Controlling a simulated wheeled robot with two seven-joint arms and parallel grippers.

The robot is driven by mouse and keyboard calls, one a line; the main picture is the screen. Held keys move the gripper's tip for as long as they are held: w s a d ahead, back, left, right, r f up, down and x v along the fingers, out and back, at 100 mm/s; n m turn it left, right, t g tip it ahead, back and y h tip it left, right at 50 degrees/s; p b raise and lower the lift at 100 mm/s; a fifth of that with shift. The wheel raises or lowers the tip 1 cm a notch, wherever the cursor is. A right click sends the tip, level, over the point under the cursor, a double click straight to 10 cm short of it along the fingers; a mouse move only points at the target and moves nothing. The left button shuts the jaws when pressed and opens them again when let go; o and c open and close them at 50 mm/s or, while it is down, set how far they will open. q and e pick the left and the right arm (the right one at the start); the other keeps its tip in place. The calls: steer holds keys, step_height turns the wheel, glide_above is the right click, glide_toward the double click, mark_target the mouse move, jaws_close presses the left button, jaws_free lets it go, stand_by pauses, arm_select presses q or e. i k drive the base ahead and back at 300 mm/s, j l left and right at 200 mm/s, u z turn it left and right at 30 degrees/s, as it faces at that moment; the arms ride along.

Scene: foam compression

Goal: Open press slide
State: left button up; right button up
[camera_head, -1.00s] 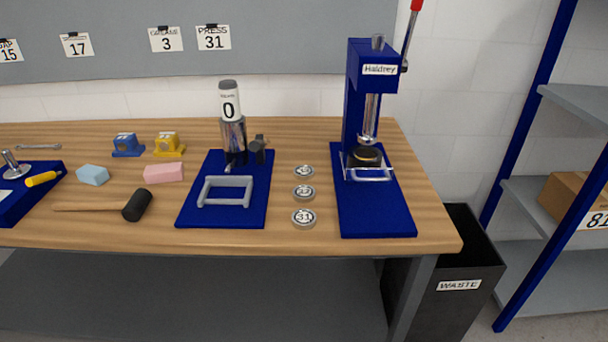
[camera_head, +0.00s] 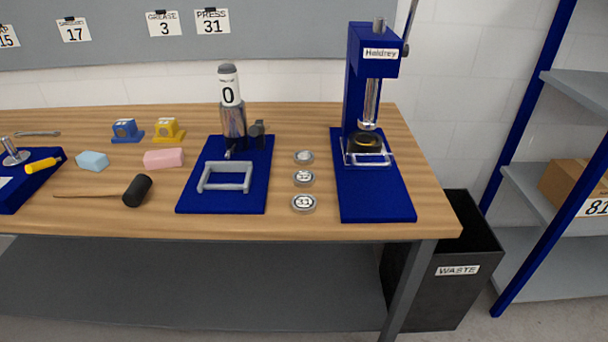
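The blue press (camera_head: 357,95) labelled "Haldrey" stands upright at the right end of the bench on a blue base plate (camera_head: 378,202). A metal slide with a U-shaped handle (camera_head: 371,161) sits low at the press, under its silver ram (camera_head: 370,105). A dark round die with a yellowish ring (camera_head: 364,140) lies at the slide, below the ram. I cannot tell how far the slide is in or out. The press lever's upper end is cut off by the top edge. Neither of my grippers shows in the view.
Several small weights lie in a column left of the press, the nearest one (camera_head: 303,204) by the bench front. A second blue-based device (camera_head: 232,120) reading "0" stands left of them. A black mallet (camera_head: 137,190), foam blocks (camera_head: 164,159) and a waste bin (camera_head: 457,290) are also around.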

mark_target(355, 156)
steer(key=l+z, duration=1.05)
